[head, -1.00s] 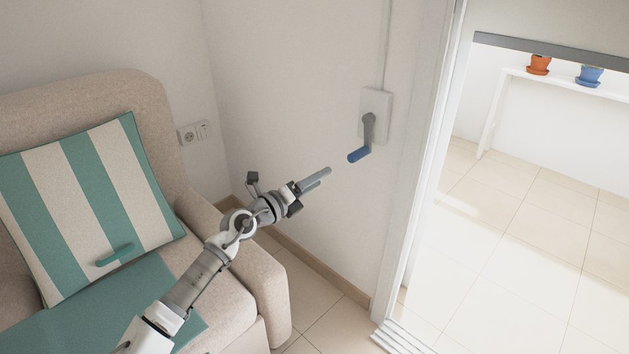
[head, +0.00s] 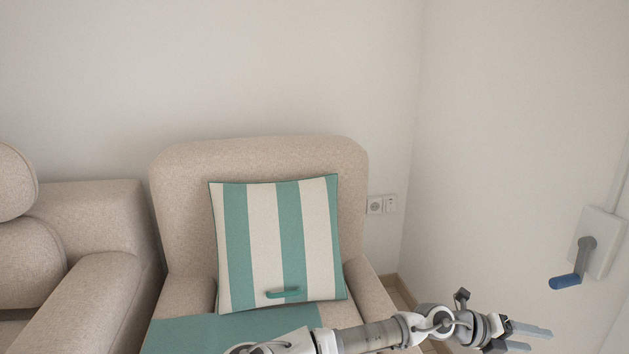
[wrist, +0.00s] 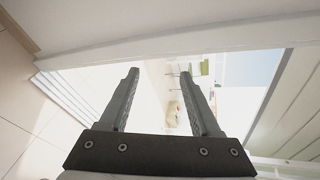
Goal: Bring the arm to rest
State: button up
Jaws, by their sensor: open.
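My gripper (head: 527,338) is at the lower right of the head view, open and empty. It points right, toward the wall with the crank handle. In the wrist view my gripper (wrist: 175,98) shows two dark fingers spread apart with nothing between them. My arm reaches in from the bottom of the head view, passing in front of the armchair's right side. The crank (head: 584,262), a grey lever with a blue grip on a white wall plate, is up and to the right of the fingers and apart from them.
A beige armchair (head: 270,160) holds a green-and-white striped cushion (head: 265,235) with a green handle and a green cloth (head: 190,335). A beige sofa (head: 90,225) stands left. Wall sockets (head: 381,205) are behind. The wrist view shows a door-like opening edge (wrist: 180,45) close by.

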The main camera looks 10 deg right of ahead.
jog(key=s+a+f+n+y, duration=0.6)
jog(key=a+f+n+y, duration=0.2)
jog(key=a+f+y, duration=0.4)
jog(key=w+a+r+n+t+y, duration=0.1)
jog(key=a+r+n+y, duration=0.1)
jog(key=a+r+n, duration=0.45)
jog(key=w+a+r+n+t+y, duration=0.1)
jog(key=a+r+n+y, duration=0.15)
jog(key=a+n, duration=0.6)
jog(key=s+a+r+n+t+h, duration=0.1)
jog(key=s+a+r+n+t, duration=0.3)
jog(key=r+n, duration=0.55)
jog(key=s+a+r+n+t+h, duration=0.15)
jog(key=s+a+r+n, duration=0.3)
jog(key=r+n, duration=0.5)
notch_tip(320, 180, up, 30)
jog(key=p, duration=2.8)
jog(key=shift+a+f+m+p, duration=0.15)
jog(key=shift+a+m+p, duration=0.15)
jog(key=shift+a+m, duration=0.1)
jog(key=shift+f, duration=0.1)
jog(key=shift+c, duration=1.1)
jog(key=shift+d, duration=0.1)
jog(key=shift+d, duration=0.1)
